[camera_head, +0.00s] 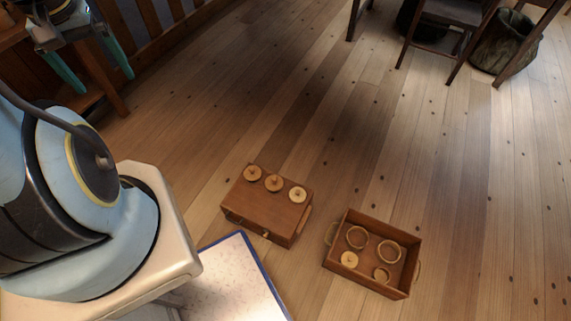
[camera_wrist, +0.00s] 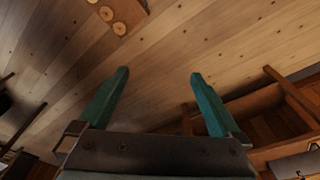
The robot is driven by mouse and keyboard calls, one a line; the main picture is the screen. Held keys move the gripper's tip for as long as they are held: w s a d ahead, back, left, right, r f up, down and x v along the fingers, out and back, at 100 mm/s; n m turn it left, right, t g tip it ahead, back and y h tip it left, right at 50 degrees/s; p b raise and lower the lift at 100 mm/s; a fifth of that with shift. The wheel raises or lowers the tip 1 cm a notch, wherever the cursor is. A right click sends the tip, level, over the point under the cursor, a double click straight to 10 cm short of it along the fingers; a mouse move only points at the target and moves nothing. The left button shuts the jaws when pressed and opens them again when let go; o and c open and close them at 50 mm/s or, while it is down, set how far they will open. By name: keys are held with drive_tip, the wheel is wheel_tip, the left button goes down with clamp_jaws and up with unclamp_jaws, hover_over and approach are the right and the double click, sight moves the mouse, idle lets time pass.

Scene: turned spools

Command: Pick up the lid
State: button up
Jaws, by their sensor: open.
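Three round wooden lids with small knobs sit in a row on a brown wooden box (camera_head: 262,217): a left lid (camera_head: 252,173), a middle lid (camera_head: 273,183) and a paler right lid (camera_head: 298,194). They show at the top edge of the wrist view, the clearest being one lid (camera_wrist: 119,28). A similar pale disc (camera_head: 349,259) lies in an open wooden crate (camera_head: 367,286). Which one the task means cannot be told. My gripper (camera_head: 105,82) is at the upper left of the head view, far from the box. Its teal fingers (camera_wrist: 159,73) are apart, with nothing between them.
The crate has rope handles and holds several round wooden pieces, such as a ring (camera_head: 389,245). A blue-edged pale mat (camera_head: 225,285) lies beside the box. A wooden railing (camera_head: 150,20) and furniture are near my gripper. A chair (camera_head: 452,15) and basket (camera_head: 505,45) stand behind; the middle floor is clear.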

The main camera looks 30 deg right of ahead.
drive_tip(key=w+d+f+m+b, duration=0.4)
drive_tip(key=d+f+m+b, duration=0.45)
drive_tip(key=f, duration=0.65)
drive_tip(key=m+g+b, duration=0.2)
drive_tip(key=m+b, duration=1.7)
drive_tip(key=b, duration=0.9)
hover_over(298, 192)
drive_tip(key=f, duration=5.1)
drive_tip(key=shift+w+a+f, duration=0.1)
drive_tip(key=shift+w+f, duration=0.2)
drive_tip(key=shift+s+f+b, duration=0.15)
drive_tip(key=shift+f+b, duration=0.65)
drive_tip(key=shift+f, duration=0.8)
drive_tip(key=shift+s+f+b, duration=0.1)
drive_tip(key=shift+f+b, duration=0.65)
drive_tip(key=shift+f, duration=0.8)
drive_tip(key=shift+r, duration=0.1)
drive_tip(key=c, duration=1)
